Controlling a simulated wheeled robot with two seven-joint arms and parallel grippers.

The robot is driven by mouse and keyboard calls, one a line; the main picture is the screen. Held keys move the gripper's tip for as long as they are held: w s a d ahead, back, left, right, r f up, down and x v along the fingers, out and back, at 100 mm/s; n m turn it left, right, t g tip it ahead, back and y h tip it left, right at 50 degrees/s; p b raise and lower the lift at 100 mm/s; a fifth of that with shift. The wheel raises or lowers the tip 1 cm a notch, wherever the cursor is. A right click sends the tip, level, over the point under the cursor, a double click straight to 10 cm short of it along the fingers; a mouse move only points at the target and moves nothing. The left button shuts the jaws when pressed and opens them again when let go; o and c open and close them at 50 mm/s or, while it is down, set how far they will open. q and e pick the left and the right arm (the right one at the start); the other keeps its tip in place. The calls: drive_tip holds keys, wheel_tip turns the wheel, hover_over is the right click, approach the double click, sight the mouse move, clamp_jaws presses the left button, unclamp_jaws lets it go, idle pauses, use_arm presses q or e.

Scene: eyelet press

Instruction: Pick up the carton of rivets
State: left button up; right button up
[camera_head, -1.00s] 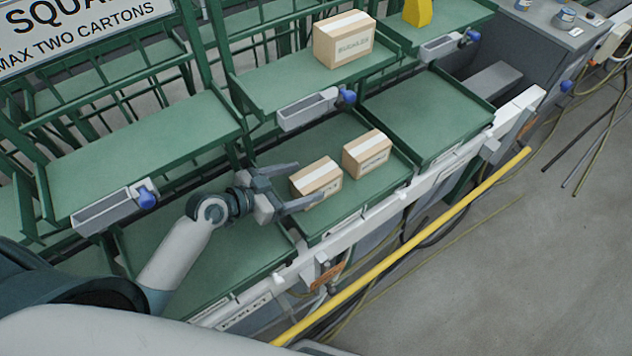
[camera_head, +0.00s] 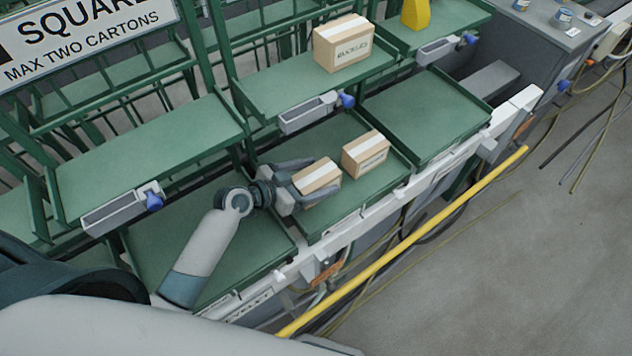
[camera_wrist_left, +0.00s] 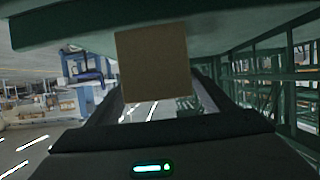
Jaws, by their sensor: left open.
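Two small brown cartons with pale tape sit on the lower middle green shelf: a left carton (camera_head: 318,177) and a right carton (camera_head: 366,153). Their front labels are too small to read, so I cannot tell which holds rivets. My left gripper (camera_head: 322,176) is open, its fingers on either side of the left carton and partly hiding it. In the left wrist view this carton (camera_wrist_left: 153,63) shows between the two fingers. I cannot tell whether the fingers touch it. My right gripper is out of view.
A larger carton marked BUCKLES (camera_head: 343,43) stands on the shelf above, over a grey label holder (camera_head: 308,114) with a blue knob. A yellow rail (camera_head: 410,235) runs along the front. The lower right shelf (camera_head: 425,115) is empty. A sign (camera_head: 85,35) hangs upper left.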

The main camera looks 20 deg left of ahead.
use_arm(q)
drive_tip(key=shift+c, duration=0.6)
clamp_jaws()
drive_tip(key=shift+w+r, duration=0.15)
drive_tip(key=shift+r, duration=0.15)
drive_tip(key=shift+r+b, duration=0.35)
drive_tip(key=shift+r, duration=0.5)
drive_tip(key=shift+r+b, duration=0.3)
drive_tip(key=shift+r, duration=0.65)
drive_tip(key=s+d+r+b, duration=0.2)
drive_tip(key=s+d+r, duration=0.5)
drive_tip(key=d, duration=0.2)
drive_tip(key=shift+d, duration=0.25)
